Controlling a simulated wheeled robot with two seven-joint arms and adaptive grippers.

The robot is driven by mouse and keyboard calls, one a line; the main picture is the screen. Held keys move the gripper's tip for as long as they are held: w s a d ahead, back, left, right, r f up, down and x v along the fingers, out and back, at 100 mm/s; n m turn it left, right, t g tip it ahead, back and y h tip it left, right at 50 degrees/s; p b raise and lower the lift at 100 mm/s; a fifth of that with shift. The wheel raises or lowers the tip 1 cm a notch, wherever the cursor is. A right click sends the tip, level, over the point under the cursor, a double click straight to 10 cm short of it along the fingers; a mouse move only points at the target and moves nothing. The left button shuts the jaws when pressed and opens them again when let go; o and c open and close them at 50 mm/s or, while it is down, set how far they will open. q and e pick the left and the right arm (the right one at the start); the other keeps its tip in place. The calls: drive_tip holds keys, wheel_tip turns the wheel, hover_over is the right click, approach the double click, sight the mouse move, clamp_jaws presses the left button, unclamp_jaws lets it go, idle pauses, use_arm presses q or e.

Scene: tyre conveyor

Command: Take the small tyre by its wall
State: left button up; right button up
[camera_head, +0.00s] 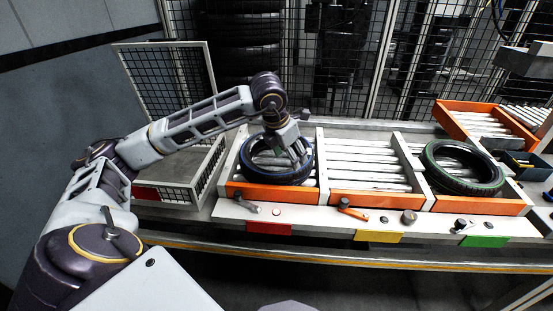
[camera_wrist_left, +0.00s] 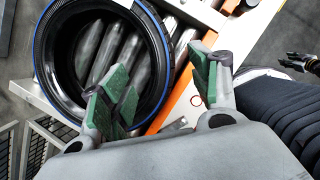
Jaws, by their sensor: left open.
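A blue-edged black tyre (camera_head: 262,178) lies flat on rollers in the left bay of the conveyor. It looks a little smaller than the green-edged tyre (camera_head: 436,168) in the right bay. My left gripper (camera_head: 297,150) is open over the right side of the blue-edged tyre. In the left wrist view, the green-padded fingers of my left gripper (camera_wrist_left: 160,62) stand apart. The blue-edged tyre's wall (camera_wrist_left: 158,45) shows between them, with one finger over the opening and the other outside. I cannot tell how deep they reach. My right gripper is not clearly seen.
Orange-fronted bays (camera_head: 376,201) split the rollers. A front ledge (camera_head: 330,219) carries knobs and levers over red, yellow and green tags. A mesh cage (camera_head: 185,180) stands left of the tyre. The middle bay is empty. Mesh fencing (camera_head: 350,60) stands behind.

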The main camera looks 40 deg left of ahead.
sight(297, 172)
use_arm(q)
drive_tip(key=shift+x, duration=2.65)
drive_tip(key=shift+f, duration=0.1)
drive_tip(key=shift+x, duration=2.5)
drive_tip(key=shift+d, duration=0.1)
clamp_jaws()
drive_tip(key=shift+w, duration=0.1)
